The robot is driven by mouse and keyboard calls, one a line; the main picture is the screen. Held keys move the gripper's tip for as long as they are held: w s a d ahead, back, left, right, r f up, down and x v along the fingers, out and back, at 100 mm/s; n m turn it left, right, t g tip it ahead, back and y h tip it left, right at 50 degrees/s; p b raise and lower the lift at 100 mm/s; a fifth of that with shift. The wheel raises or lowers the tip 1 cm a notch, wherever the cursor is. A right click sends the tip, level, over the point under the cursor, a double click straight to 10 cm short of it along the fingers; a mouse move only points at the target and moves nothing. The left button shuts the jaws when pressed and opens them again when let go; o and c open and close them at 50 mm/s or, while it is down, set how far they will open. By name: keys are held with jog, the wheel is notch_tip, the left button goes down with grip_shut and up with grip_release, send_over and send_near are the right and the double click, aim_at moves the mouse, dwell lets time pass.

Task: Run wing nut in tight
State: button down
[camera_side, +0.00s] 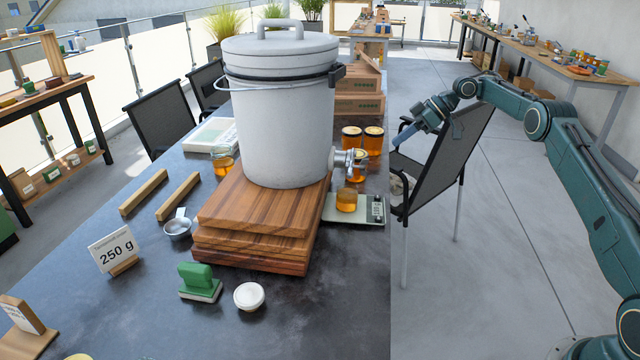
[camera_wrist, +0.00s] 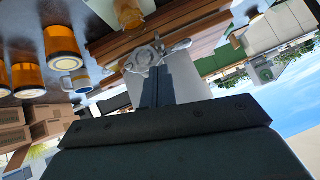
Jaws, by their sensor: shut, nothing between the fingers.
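The white bucket (camera_side: 278,125) has its lid on and stands on stacked wooden boards. A metal honey gate (camera_side: 345,162) sticks out low on its right side; it also shows in the wrist view (camera_wrist: 143,58). The wing nut is too small to make out surely; a grey lobed part (camera_wrist: 180,45) beside the gate may be it. My gripper (camera_side: 397,147) is to the right of the gate, apart from it in the side view. Its fingers (camera_wrist: 156,70) are together and empty, pointing toward the gate, which they partly overlap in the wrist view.
A jar of honey (camera_side: 346,201) stands on a scale (camera_side: 367,212) below the gate. Several honey jars (camera_side: 373,141) stand behind the gate. A black chair (camera_side: 445,155) stands close under my arm. The table's right edge is near the scale.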

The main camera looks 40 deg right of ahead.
jog(key=f+m+y, duration=0.1)
jog(key=m+t+y, duration=0.3)
jog(key=m+t, duration=0.1)
jog(key=m, duration=0.5)
send_near(359, 167)
jog(key=s+d+f+m+t+h, duration=0.2)
jog(key=m+t, duration=0.4)
jog(key=m, duration=0.6)
notch_tip(359, 167, down, 3)
jog(key=shift+s+d+r+m+h, duration=0.2)
jog(key=shift+d+m+h, duration=0.35)
jog(key=shift+h, duration=0.55)
jog(key=shift+w, duration=0.1)
jog(key=w+a, duration=0.6)
jog(key=a, duration=0.1)
